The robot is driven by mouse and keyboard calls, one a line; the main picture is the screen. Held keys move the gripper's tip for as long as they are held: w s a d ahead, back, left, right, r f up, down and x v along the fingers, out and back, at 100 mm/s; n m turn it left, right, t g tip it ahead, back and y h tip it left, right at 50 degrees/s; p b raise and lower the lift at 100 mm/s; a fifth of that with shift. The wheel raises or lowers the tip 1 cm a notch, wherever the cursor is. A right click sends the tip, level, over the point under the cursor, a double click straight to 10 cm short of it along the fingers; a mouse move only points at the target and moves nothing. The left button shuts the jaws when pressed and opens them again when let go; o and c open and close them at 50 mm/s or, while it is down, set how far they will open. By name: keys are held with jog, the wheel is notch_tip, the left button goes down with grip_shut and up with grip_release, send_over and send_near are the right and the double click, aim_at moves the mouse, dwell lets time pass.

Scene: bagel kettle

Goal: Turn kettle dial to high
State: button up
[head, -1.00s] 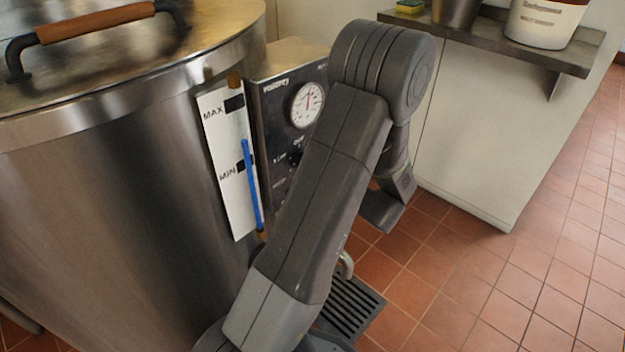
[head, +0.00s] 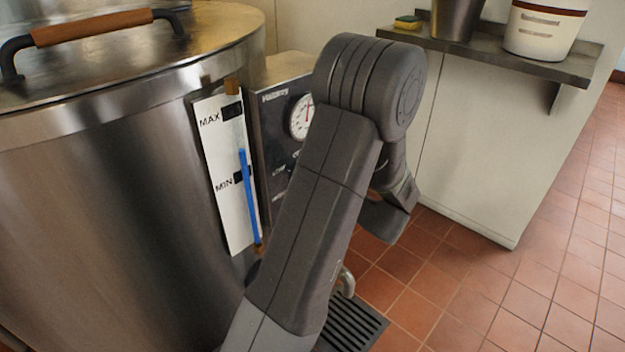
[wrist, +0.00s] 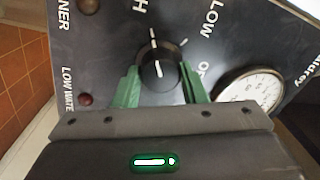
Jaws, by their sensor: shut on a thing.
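The kettle dial (wrist: 172,50), a round black knob with a white line, sits on the dark control panel (wrist: 110,45) in the wrist view. My gripper (wrist: 161,84) has its two green fingers on either side of the dial and is shut on it. The line on the dial runs nearly up and down in the picture, roughly towards a white tick near the partly cut-off "H" label. "LOW" is to the upper right and a partly hidden "OF" label to the right. In the head view my arm hides the dial and gripper.
A round white gauge (wrist: 252,91) is close to the right finger. A small red lamp (wrist: 86,99) is at the left. The steel kettle (head: 100,180) fills the left of the head view. A floor drain (head: 352,322) and a wall shelf (head: 480,52) are to the right.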

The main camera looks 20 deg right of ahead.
jog(key=o, duration=1)
jog(key=p+v, duration=0.3)
jog(key=v, duration=1)
jog(key=shift+s+d, duration=0.2)
jog(key=shift+s, duration=0.15)
jog(key=b+x, duration=0.3)
jog(key=x, duration=1.1)
